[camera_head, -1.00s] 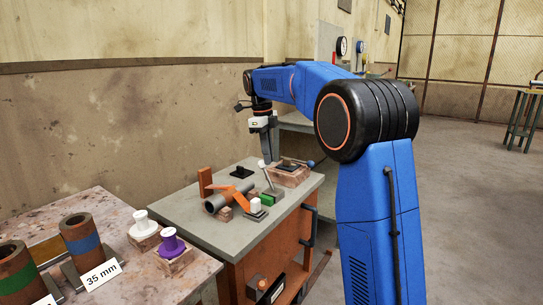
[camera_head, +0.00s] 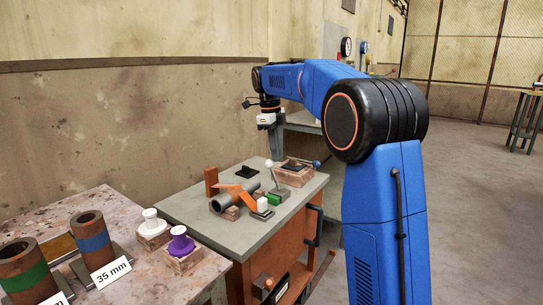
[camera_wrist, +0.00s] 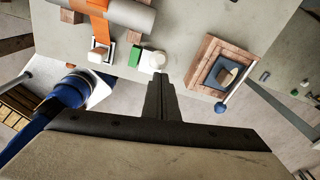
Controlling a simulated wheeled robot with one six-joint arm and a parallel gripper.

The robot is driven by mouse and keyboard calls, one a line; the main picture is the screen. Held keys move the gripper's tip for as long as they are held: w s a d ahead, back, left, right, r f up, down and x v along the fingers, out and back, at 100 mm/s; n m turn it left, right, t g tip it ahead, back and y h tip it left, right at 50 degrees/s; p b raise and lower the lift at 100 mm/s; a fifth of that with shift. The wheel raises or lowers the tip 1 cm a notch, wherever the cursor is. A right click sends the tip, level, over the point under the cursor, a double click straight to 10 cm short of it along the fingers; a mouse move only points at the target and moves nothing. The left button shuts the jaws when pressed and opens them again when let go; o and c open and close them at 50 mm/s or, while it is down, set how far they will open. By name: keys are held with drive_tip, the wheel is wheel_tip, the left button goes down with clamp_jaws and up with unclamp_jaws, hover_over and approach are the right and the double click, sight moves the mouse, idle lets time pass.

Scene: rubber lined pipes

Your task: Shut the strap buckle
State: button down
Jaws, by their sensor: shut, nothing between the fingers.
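An orange strap (camera_head: 238,190) lies over a grey pipe (camera_head: 235,195) on the workbench; it also shows in the wrist view (camera_wrist: 99,27). Near the strap's end is a white block (camera_head: 262,204) on a dark base, also in the wrist view (camera_wrist: 96,57). I cannot tell which part is the buckle's latch. My gripper (camera_head: 277,150) points down above the bench's back edge, shut and empty, apart from everything. Its fingers (camera_wrist: 160,82) appear together in the wrist view.
A wooden box (camera_head: 296,180) with a dark inset and a blue-knobbed lever (camera_head: 316,163) stands on the bench's right side. An orange upright block (camera_head: 211,181) and a black fixture (camera_head: 246,171) stand at the back. The bench's front left is clear. Another table (camera_head: 130,222) holds cylinders and spools.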

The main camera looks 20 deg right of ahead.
drive_tip(key=w+a+r, duration=0.2)
drive_tip(key=w+r, duration=0.1)
drive_tip(key=r, duration=0.4)
drive_tip(key=shift+w+a+r, duration=0.2)
drive_tip(key=shift+w+r, duration=0.05)
drive_tip(key=shift+w, duration=0.15)
idle(0.3)
drive_tip(key=s+f+n+t, duration=0.1)
drive_tip(key=s+f+n, duration=0.1)
drive_tip(key=s+n, duration=0.8)
drive_tip(key=s+f+n+t, duration=0.2)
drive_tip(key=s+n, duration=0.1)
drive_tip(key=s, duration=1.2)
drive_tip(key=s+f+n+t, duration=0.1)
drive_tip(key=s+f+n, duration=0.5)
drive_tip(key=s+f, duration=0.3)
drive_tip(key=s+f+n+t+y, duration=0.1)
drive_tip(key=s+f+n, duration=0.6)
drive_tip(key=s, duration=0.8)
wheel_tip(320, 180, down, 4)
drive_tip(key=shift+a+r+n, duration=0.2)
drive_tip(key=shift+n, duration=0.1)
